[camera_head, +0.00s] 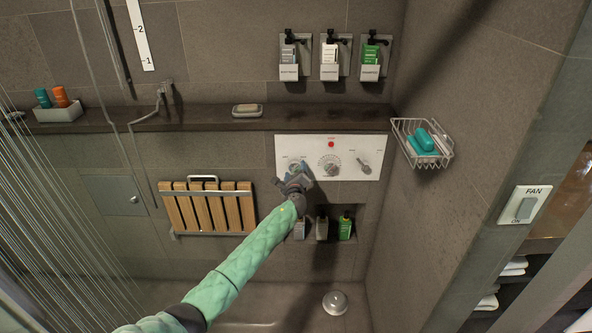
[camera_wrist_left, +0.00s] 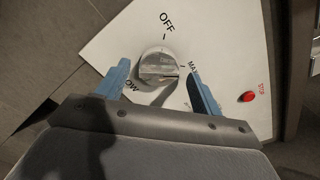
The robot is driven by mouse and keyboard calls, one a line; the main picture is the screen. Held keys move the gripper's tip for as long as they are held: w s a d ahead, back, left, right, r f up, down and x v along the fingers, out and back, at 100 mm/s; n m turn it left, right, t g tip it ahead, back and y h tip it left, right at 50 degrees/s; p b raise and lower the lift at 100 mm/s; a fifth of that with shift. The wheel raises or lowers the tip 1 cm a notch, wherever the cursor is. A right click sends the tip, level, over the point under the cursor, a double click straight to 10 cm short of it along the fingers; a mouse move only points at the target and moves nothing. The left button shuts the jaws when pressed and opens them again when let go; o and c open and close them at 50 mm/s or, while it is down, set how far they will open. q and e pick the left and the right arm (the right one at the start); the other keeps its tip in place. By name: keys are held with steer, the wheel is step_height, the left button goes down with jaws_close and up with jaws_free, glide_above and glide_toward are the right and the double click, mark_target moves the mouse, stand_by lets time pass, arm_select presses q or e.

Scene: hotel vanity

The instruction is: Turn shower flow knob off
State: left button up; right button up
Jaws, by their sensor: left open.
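The shower flow knob (camera_wrist_left: 158,68) is a round silver knob on a white control panel (camera_head: 362,148). In the left wrist view it has OFF printed beyond it and MAX and LOW marks on either side. My left gripper (camera_wrist_left: 155,85) is open, with one blue finger on each side of the knob and gaps between. In the head view my left gripper (camera_head: 297,175) is at the left part of the panel and largely covers this knob. I cannot tell exactly which mark the knob points at. My right gripper is not in view.
The panel also has a middle dial (camera_head: 329,166), a right lever knob (camera_head: 363,165) and a red button (camera_head: 331,144). A niche with bottles (camera_head: 344,226) lies below. A wire basket (camera_head: 422,143) hangs at the right, and a folded wooden seat (camera_head: 207,207) at the left.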

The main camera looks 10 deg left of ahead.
arm_select(q)
steer(key=shift+w+a, duration=0.15)
steer(key=shift+w, duration=0.35)
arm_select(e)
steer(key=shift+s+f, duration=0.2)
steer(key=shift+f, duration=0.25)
arm_select(q)
steer(key=shift+c, duration=1)
steer(key=c, duration=0.8)
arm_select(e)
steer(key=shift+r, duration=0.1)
